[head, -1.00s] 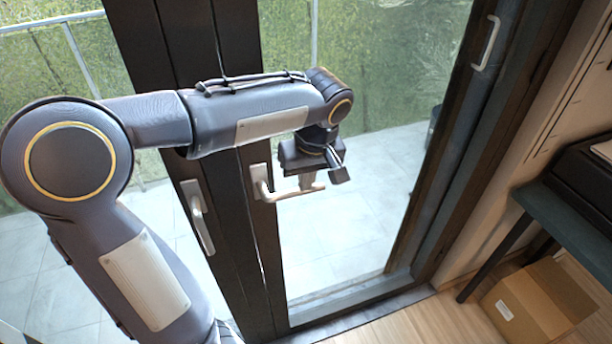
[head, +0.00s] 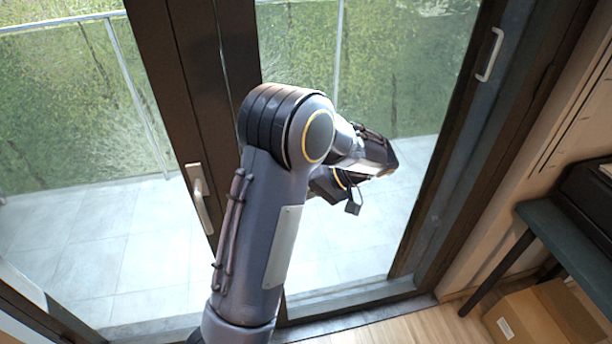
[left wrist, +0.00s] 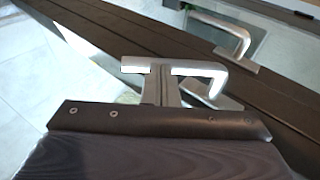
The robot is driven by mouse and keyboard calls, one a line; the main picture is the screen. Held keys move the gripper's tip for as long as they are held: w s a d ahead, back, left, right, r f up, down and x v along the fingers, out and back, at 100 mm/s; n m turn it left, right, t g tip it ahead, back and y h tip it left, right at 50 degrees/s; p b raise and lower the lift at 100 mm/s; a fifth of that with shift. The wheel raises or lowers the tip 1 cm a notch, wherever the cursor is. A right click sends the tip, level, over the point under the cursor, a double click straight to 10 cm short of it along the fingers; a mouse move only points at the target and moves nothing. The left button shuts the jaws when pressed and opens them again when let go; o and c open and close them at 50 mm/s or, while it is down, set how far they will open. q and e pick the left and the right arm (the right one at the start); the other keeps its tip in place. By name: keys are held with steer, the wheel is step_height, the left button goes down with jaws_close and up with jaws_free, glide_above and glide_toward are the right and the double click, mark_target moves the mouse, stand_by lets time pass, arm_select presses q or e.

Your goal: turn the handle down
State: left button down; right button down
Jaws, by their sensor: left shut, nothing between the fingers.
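The near door handle is a silver lever (left wrist: 195,68) on a small plate, on a dark door frame, in the left wrist view. The lever runs across the picture and bends at its right end towards the plate. My left gripper (left wrist: 162,87) is shut and empty, its fingers right at the lever; I cannot tell if they touch it. In the head view my left arm hides this handle and the fingertips. A second handle (head: 199,198) on the left door frame hangs with its lever down; one also shows in the wrist view (left wrist: 233,42). My right gripper is not in view.
Dark door frames (head: 190,110) hold large glass panes facing a terrace. A pull handle (head: 490,55) is on the right frame. A dark table (head: 545,215) and a cardboard box (head: 545,318) stand at the right. Wooden floor lies before the door.

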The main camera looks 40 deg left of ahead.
arm_select(q)
steer(key=shift+s+a+f, duration=0.15)
steer(key=shift+a+f, duration=0.05)
steer(key=shift+f, duration=0.35)
steer(key=shift+s+a+f+b, duration=0.4)
steer(key=shift+f+b, duration=0.15)
steer(key=shift+b, duration=0.15)
steer(key=shift+s+a+f+g+y+b, duration=0.2)
steer(key=shift+s+f+g+y+b, duration=0.1)
steer(key=shift+f+g+y, duration=0.2)
steer(key=shift+s+a+f, duration=0.1)
steer(key=shift+b+x, duration=0.5)
steer(key=shift+x, duration=0.35)
steer(key=shift+s, duration=0.25)
